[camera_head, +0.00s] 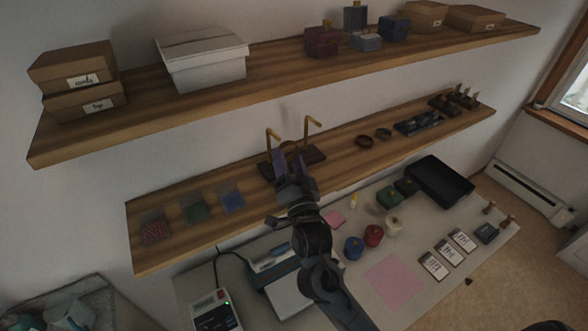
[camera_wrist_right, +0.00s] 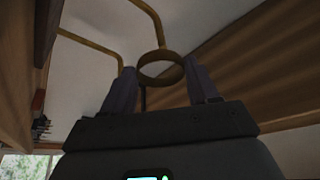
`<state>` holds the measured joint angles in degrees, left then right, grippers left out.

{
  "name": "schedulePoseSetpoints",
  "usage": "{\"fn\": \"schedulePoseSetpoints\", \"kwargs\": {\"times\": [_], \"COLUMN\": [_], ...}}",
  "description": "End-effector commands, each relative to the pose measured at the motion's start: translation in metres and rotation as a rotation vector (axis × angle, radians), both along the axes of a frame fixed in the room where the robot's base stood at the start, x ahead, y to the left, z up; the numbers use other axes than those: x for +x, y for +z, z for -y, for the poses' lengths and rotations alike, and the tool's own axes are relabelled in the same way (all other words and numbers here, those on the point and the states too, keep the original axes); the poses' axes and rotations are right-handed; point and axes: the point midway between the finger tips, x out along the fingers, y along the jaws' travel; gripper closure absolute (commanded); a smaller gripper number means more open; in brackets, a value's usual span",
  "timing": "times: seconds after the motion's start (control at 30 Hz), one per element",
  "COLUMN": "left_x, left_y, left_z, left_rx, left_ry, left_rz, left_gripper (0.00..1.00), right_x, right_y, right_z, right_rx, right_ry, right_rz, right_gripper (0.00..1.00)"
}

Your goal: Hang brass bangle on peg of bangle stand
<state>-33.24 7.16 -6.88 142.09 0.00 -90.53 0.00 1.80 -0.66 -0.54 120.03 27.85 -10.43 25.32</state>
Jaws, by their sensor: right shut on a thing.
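My left gripper is not in view.
An upper shelf (camera_head: 290,78) with boxes overhangs behind. A table (camera_head: 345,265) with spools and a black tray (camera_head: 440,181) lies below.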

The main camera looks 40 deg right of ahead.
Motion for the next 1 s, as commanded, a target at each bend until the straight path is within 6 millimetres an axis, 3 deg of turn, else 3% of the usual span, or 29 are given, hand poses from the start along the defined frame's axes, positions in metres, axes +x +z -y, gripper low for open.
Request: {"fn": "schedulePoseSetpoints", "kwargs": {"times": [0.7, 1.0], "left_x": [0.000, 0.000], "left_y": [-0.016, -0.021], "left_z": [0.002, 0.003], "left_rx": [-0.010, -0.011], "left_ry": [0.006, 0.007], "left_rz": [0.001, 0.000], "left_gripper": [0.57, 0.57], "right_x": [0.054, 0.065], "right_y": [-0.002, -0.007], "right_z": [0.013, 0.016], "right_rx": [-0.001, -0.001], "right_ry": [0.001, 0.001], "right_rz": [0.002, -0.001], "right_gripper": [0.70, 0.70]}}
